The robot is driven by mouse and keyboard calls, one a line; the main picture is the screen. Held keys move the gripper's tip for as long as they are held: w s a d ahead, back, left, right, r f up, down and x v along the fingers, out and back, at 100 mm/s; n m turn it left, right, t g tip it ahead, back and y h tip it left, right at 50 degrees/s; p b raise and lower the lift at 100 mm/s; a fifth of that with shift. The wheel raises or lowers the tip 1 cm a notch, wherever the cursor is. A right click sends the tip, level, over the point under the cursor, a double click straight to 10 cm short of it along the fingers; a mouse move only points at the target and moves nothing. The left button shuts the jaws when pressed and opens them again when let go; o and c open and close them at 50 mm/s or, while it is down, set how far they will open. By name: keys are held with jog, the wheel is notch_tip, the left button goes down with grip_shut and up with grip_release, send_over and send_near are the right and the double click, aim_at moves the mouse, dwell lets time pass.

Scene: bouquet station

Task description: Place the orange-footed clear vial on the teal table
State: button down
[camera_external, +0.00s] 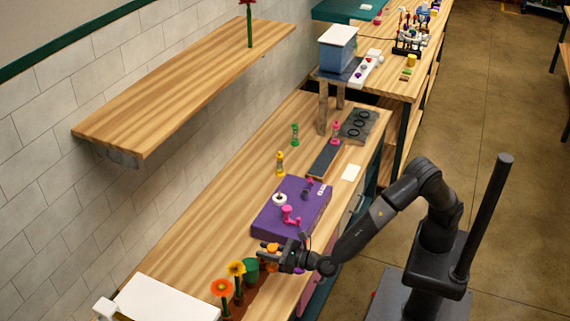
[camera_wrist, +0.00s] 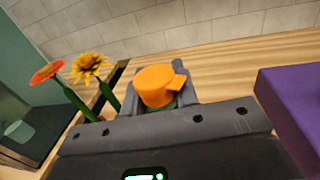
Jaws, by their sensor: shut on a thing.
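My gripper (camera_external: 268,253) is shut on an orange-ended piece, most likely the orange-footed vial (camera_external: 273,247), above the near part of the wooden bench. In the wrist view, its orange end (camera_wrist: 155,86) with a side lug sits between the fingers (camera_wrist: 161,98). A little green shows below it; a clear body cannot be made out. A teal surface (camera_external: 329,12), apparently the teal table, lies at the top, far beyond the bench, with a small white item on it.
A purple platform (camera_external: 263,225) with pink and white pieces lies just beyond my gripper. Orange and yellow flowers (camera_external: 222,287) and a green pot (camera_external: 250,270) stand close by. Yellow (camera_external: 280,163) and green (camera_external: 295,134) vials stand farther along. A wooden shelf (camera_external: 180,90) overhangs left.

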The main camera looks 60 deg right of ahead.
jog(key=shift+s+a+f, duration=0.5)
jog(key=shift+a+f, duration=1.05)
jog(key=shift+f, duration=0.05)
jog(key=shift+s+a+f, duration=0.55)
jog(key=shift+a+f, duration=1)
jog(key=shift+f, duration=0.1)
jog(key=shift+s+a+f, duration=0.5)
jog(key=shift+a+f, duration=1.05)
jog(key=shift+f, duration=0.05)
jog(key=shift+f, duration=0.1)
jog(key=c, duration=1.1)
grip_release()
jog(key=shift+f, duration=0.1)
